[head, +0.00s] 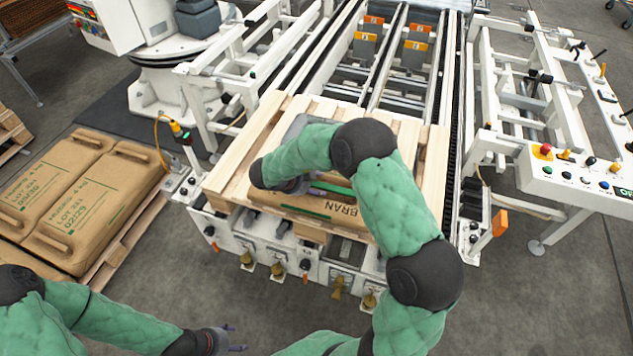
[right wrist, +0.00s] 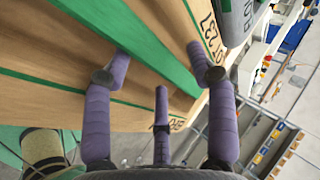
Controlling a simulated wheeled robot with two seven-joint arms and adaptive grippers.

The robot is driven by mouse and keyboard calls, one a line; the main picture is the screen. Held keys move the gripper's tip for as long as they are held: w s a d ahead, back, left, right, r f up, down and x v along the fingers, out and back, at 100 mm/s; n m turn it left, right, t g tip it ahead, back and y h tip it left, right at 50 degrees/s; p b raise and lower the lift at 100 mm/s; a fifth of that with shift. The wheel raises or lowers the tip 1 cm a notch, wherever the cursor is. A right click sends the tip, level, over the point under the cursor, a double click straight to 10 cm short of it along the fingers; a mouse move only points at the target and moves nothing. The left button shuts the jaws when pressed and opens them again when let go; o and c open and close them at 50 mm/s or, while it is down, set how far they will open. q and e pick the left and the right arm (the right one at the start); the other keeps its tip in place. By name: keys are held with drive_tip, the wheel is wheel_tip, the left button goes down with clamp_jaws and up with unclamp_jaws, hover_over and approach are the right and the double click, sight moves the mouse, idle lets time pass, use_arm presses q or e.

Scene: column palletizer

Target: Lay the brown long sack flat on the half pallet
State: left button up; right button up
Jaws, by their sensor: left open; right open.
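A brown sack (head: 318,205) with green stripes and the letters BRAN lies across the near end of the wooden pallet (head: 425,165) on the conveyor. My right arm covers much of its far side. My right gripper (head: 290,186) is over the sack's left part. In the right wrist view its purple fingers (right wrist: 160,72) are spread, with the sack's brown, green-striped surface (right wrist: 150,60) close behind them; nothing is gripped. Whether the fingers touch it, I cannot tell. My left gripper (head: 232,340) is open and empty above the floor at the bottom.
A grey item (head: 297,127) lies on the pallet behind my right arm. Several brown sacks with handles (head: 85,200) lie on another pallet (head: 128,232) at left. White conveyor frames (head: 205,80) and a button panel (head: 585,170) flank the pallet. The floor in front is clear.

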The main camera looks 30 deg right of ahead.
drive_tip(key=p+v, duration=0.3)
drive_tip(key=v, duration=0.6)
drive_tip(key=shift+a+r+p, duration=0.1)
drive_tip(key=shift+r+p, duration=0.3)
drive_tip(key=shift+r, duration=0.05)
drive_tip(key=shift+a+r, duration=0.35)
drive_tip(key=shift+a, duration=0.05)
